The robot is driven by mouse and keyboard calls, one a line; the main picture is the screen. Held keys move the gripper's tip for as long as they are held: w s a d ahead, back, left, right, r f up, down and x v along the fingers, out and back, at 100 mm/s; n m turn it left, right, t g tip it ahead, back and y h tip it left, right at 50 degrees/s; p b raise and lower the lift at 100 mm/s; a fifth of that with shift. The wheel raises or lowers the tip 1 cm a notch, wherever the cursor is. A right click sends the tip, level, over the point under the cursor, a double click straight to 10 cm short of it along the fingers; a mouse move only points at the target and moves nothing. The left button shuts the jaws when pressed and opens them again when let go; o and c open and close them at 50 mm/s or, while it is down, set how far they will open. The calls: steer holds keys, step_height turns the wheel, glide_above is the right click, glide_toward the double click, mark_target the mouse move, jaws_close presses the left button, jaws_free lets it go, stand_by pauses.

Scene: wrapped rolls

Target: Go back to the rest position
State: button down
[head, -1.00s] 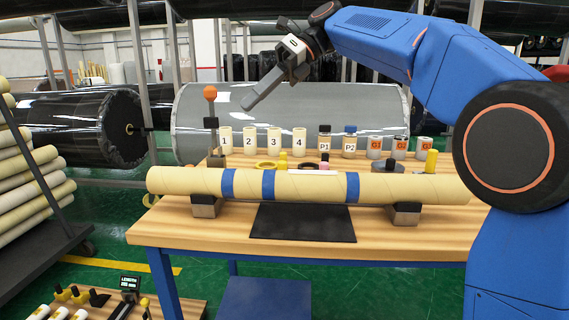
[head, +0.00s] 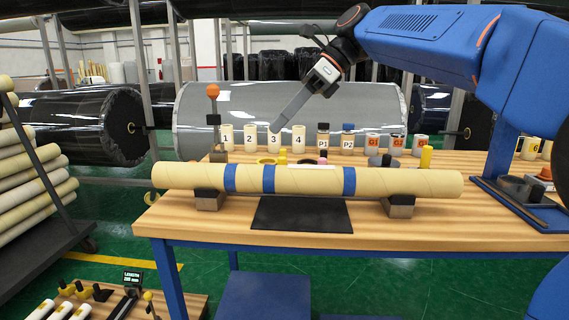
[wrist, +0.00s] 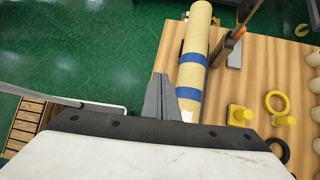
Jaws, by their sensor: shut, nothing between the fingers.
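My gripper (head: 281,132) is shut and empty, held in the air above the back of the wooden table (head: 450,222). Its fingers point down and to the left in the head view, in front of the large grey wrapped roll behind the table. In the wrist view my gripper (wrist: 160,82) shows its closed fingers beside the long cardboard tube. The tube (head: 205,177) has blue bands and lies across two dark supports on the table. The tube also shows in the wrist view (wrist: 196,40).
Several numbered white cylinders (head: 250,137) and labelled pots stand along the table's back. A post with an orange ball (head: 212,90) rises at the left. A black mat (head: 300,215) lies in front of the tube. A rack of rolls (head: 45,175) stands left.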

steer(key=s+d+f+n+t+h, duration=0.2)
steer(key=s+d+f+n, duration=0.4)
steer(key=s+d+f, duration=0.2)
steer(key=s+d+f+n+t+h, duration=0.2)
steer(key=s+d+f+n, duration=0.4)
steer(key=d+f, duration=0.5)
steer(key=s+d+f+n+t+h, duration=0.2)
steer(key=s+d+f+n+h, duration=0.2)
steer(key=s+d+f, duration=0.6)
step_height(320, 180, down, 6)
steer(key=shift+s+d+r+n, duration=0.15)
steer(key=shift+s+d+n, duration=0.15)
steer(key=shift+n, duration=0.9)
